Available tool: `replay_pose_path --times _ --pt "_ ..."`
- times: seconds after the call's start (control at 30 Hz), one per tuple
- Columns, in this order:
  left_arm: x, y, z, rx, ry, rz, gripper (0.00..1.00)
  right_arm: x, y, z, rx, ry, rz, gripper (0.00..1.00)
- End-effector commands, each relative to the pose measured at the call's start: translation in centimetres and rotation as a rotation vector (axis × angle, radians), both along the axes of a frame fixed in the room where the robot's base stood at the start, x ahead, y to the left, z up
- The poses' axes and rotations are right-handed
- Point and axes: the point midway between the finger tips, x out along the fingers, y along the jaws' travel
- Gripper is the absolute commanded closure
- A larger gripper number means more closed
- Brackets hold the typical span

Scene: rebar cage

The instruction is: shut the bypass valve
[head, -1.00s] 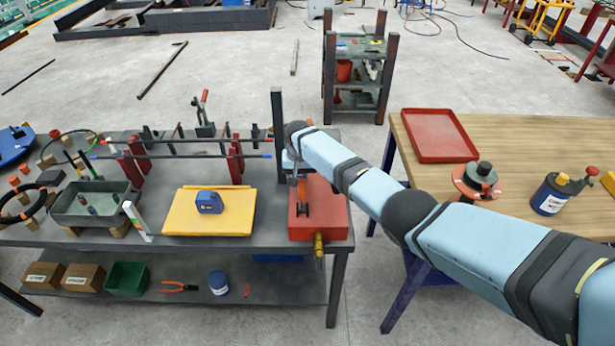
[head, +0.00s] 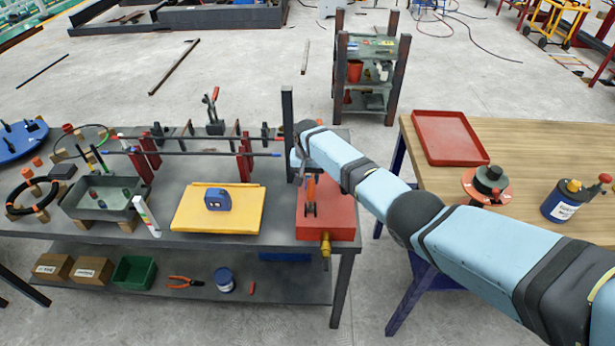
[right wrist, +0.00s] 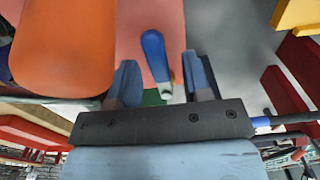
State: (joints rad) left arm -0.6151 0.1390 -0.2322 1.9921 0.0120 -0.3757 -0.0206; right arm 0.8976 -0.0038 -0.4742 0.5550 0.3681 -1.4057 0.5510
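A red box-shaped unit (head: 338,217) stands at the right end of the grey bench in the head view. A large orange part (right wrist: 62,45) is close at the left. I cannot tell which handle belongs to the bypass valve. My left gripper is not in view.
A dark post (head: 288,130) stands just behind the red unit. A yellow case (head: 245,212) with a blue device lies to its left. Rods on red stands (head: 245,160) are behind. A wooden table (head: 540,150) with a red tray (head: 448,138) is at the right.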

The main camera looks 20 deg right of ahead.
Motion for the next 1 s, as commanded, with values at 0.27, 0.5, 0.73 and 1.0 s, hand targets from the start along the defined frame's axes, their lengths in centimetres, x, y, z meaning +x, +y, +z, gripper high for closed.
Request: replay_pose_path --times 0.27,0.5,0.73,1.0 --pt "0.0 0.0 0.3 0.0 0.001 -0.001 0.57 0.0 0.0 2.0 0.001 -0.001 0.001 0.55" --pt "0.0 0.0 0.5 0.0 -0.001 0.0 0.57 0.1 0.0 7.2 0.0 -0.003 0.001 0.55" --pt "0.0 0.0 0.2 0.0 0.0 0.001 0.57 0.1 0.0 11.7 0.0 -0.003 0.0 0.55" --pt "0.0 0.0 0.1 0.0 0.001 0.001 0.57 0.0 0.0 13.7 0.0 0.0 0.0 0.55"
